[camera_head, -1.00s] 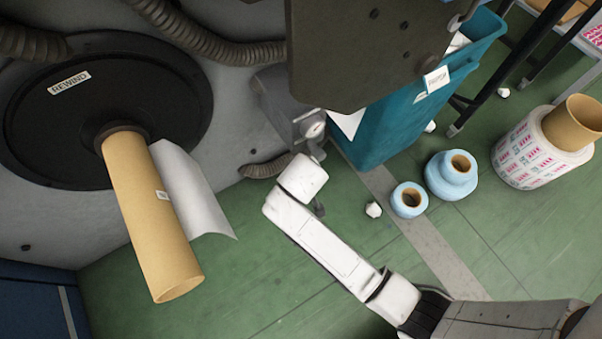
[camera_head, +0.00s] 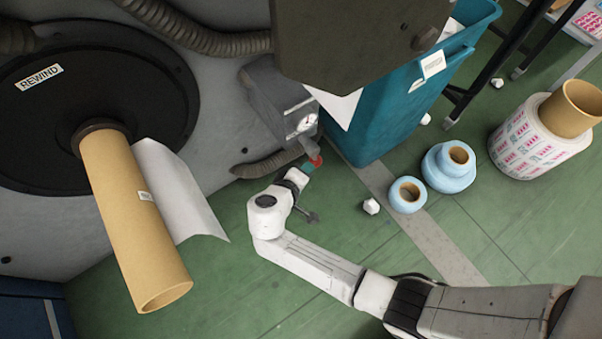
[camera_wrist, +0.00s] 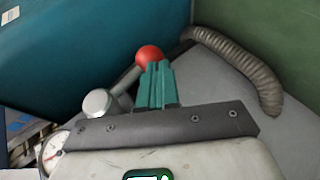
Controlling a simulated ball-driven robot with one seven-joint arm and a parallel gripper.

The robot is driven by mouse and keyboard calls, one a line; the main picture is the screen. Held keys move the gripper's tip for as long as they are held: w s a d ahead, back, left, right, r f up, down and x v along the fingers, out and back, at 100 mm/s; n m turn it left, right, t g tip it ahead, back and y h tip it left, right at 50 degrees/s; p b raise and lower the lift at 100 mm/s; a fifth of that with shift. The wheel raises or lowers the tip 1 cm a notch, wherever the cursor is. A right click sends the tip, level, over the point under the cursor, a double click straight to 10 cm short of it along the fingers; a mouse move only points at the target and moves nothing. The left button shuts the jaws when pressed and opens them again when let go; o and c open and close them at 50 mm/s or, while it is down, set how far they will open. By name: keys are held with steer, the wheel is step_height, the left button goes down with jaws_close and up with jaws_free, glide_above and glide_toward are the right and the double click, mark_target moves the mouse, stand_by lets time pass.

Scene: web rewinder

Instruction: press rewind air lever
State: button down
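The rewind air lever shows as a red knob (camera_head: 316,160) below a grey box with a round gauge (camera_head: 305,123) in the head view. In the wrist view the red knob (camera_wrist: 149,54) sits on a short grey rod running from a round grey cap (camera_wrist: 97,102). My gripper (camera_head: 309,167) is at the knob in the head view. In the wrist view its teal fingers (camera_wrist: 157,68) are together, with their tips at the knob's lower right edge. They look shut with nothing between them. I cannot tell whether they touch the knob.
The black rewind disc (camera_head: 150,60) carries a cardboard core (camera_head: 135,220) with a white sheet (camera_head: 180,190). A teal bin (camera_head: 385,120) stands right of the gauge box. A ribbed hose (camera_wrist: 243,68) runs beside the lever. Blue rolls (camera_head: 450,172) stand on the green floor.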

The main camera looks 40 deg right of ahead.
steer(key=shift+d+f+h, duration=0.15)
steer(key=shift+d+h, duration=0.1)
steer(key=shift+d, duration=0.3)
steer(key=shift+d+f+h, duration=0.15)
steer(key=shift+d+h, duration=0.1)
steer(key=shift+d, duration=0.45)
steer(key=shift+f, duration=0.1)
